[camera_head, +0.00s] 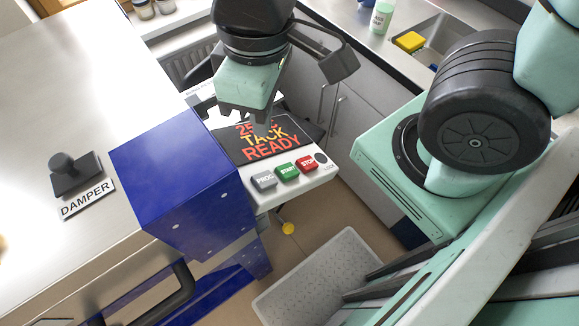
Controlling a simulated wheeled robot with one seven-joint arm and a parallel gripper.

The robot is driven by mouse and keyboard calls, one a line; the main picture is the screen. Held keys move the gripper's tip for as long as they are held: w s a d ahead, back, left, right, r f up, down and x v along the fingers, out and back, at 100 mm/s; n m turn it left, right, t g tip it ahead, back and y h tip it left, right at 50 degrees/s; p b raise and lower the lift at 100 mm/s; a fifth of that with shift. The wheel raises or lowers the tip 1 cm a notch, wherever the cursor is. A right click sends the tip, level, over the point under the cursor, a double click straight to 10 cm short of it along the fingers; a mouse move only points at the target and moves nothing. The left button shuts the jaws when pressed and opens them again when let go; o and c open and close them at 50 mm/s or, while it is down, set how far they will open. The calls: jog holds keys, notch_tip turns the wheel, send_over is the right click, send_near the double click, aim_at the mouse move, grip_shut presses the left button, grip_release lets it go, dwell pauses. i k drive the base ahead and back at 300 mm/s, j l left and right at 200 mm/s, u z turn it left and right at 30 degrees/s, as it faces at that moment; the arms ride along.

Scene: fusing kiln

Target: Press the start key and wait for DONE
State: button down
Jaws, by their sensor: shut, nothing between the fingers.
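The kiln's control panel (325,178) sticks out to the right of the blue box, with a dark display (233,147) that shows "TACK" and "READY" in lit letters. The top line starts with "25" and is partly covered by my gripper. Below the display are a grey PROG key (264,180), a green START key (287,172) and a red STOP key (307,164). A round black LOCK part (321,158) is at the right end. My gripper (262,122) is shut and empty, pointing down over the display in the picture, apart from the keys.
A blue box (180,170) stands left of the panel, beside the steel kiln top with a black DAMPER knob (68,172). A grey bin (318,280) is on the floor below. A counter with a sink (432,42) and yellow sponge (409,41) is behind.

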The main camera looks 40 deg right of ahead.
aim_at(287, 172)
jog(key=k+j+z, duration=0.45)
jog(key=z, duration=0.3)
jog(key=k+j+z, duration=0.1)
jog(key=k+z, duration=0.25)
